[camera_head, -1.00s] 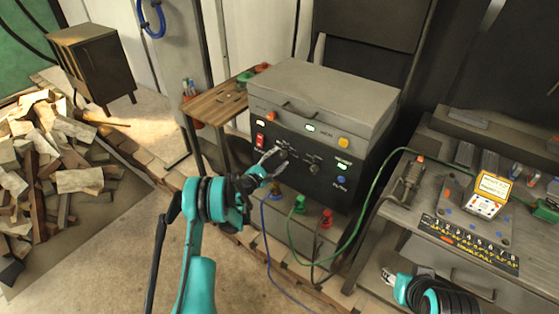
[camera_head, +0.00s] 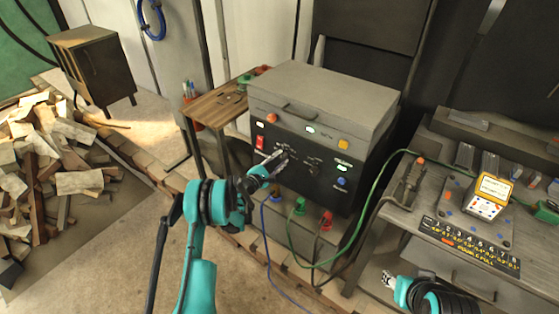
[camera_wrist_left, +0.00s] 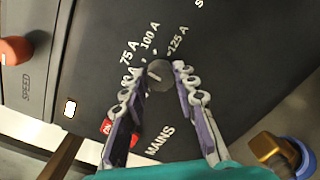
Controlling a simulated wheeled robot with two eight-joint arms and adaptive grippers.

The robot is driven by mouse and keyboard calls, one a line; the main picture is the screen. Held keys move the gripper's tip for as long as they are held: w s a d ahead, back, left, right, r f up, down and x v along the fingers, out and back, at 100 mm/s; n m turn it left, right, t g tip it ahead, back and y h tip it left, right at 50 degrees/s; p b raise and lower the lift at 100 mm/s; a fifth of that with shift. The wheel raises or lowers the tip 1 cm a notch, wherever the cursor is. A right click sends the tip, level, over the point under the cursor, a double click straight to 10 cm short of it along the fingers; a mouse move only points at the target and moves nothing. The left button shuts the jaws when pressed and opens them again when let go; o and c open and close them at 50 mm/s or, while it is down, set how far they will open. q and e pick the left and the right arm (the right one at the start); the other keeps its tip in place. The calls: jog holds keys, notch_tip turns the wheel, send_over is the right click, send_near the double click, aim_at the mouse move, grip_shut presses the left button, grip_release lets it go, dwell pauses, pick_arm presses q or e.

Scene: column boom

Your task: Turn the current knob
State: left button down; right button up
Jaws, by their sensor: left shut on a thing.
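The welder-like machine (camera_head: 322,100) is a grey box with a black front panel. The current knob (camera_wrist_left: 158,75) is a small dark grey knob with a pale pointer line, ringed by labels such as 75 A, 100 A and 125 A in the left wrist view. My left gripper (camera_head: 274,161) is at the panel and hides the knob in the head view. In the left wrist view, its fingertips (camera_wrist_left: 160,70) are on either side of the knob, shut on it. My right gripper (camera_head: 388,279) is low at the right, away from the panel; its finger opening is too small to tell.
The red MAINS switch (camera_head: 260,142) and another dark knob (camera_head: 313,170) flank the left gripper. Blue, green and red plugs with cables (camera_head: 300,206) are below the panel. A bench (camera_head: 400,212) with a small meter (camera_head: 488,197) stands at the right.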

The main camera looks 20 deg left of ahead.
pick_arm(q)
jog(key=m, duration=0.4)
jog(key=shift+m, duration=2)
jog(key=c, duration=1.2)
grip_release()
jog(key=v, duration=1.2)
jog(key=shift+d, duration=0.1)
